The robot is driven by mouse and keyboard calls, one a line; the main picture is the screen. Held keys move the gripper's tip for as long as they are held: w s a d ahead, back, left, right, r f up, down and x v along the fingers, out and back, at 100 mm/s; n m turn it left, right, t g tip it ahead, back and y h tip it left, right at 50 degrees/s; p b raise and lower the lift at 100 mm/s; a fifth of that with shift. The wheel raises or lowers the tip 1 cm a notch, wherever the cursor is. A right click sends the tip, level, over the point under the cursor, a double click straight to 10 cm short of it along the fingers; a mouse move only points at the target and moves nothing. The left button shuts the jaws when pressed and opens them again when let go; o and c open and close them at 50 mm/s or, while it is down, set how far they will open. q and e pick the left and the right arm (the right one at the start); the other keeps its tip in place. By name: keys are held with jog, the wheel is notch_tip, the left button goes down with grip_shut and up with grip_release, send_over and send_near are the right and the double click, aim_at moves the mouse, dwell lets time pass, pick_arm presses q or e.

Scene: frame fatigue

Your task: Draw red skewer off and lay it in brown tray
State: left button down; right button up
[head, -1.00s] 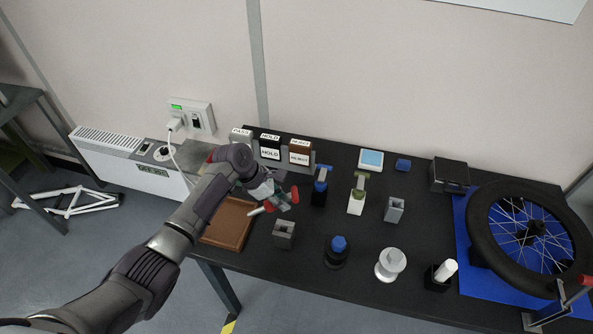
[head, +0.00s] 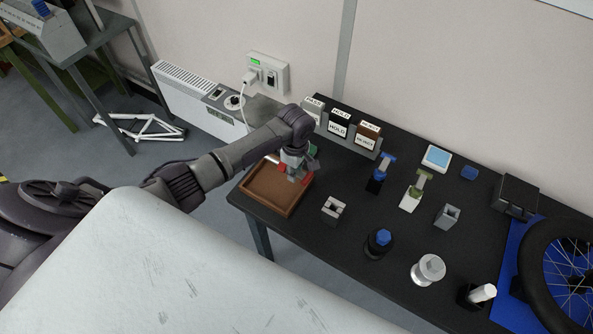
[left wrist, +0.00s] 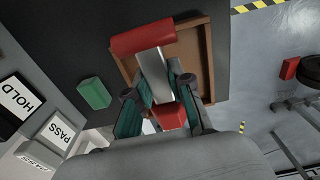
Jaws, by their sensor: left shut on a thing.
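My left gripper (head: 293,171) is shut on the red skewer (head: 303,173), over the back right part of the brown tray (head: 268,187). In the left wrist view, the skewer shows a thick red end (left wrist: 143,37), a pale grey middle and another red part between the fingers (left wrist: 160,108). The tray's wooden rim (left wrist: 208,62) shows behind it. The skewer appears held above the tray; whether any part touches it I cannot tell. My right gripper is not in view.
A green block (left wrist: 93,93) lies beside the tray. PASS, HOLD and REJECT bins (head: 340,127) stand behind. A grey slotted block (head: 333,208), a blue-topped holder (head: 379,241) and a white spool (head: 428,270) stand to the right. The wheel (head: 560,275) is far right.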

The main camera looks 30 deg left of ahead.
aim_at(295, 194)
pick_arm(q)
jog(key=shift+f+b, duration=2.65)
jog(key=shift+f, duration=2.35)
jog(key=shift+f, duration=0.15)
jog(key=c, duration=1)
grip_release()
jog(key=shift+o, duration=0.2)
notch_tip(295, 194, up, 12)
jog(key=shift+d+r, duration=0.1)
jog(key=shift+d, duration=0.05)
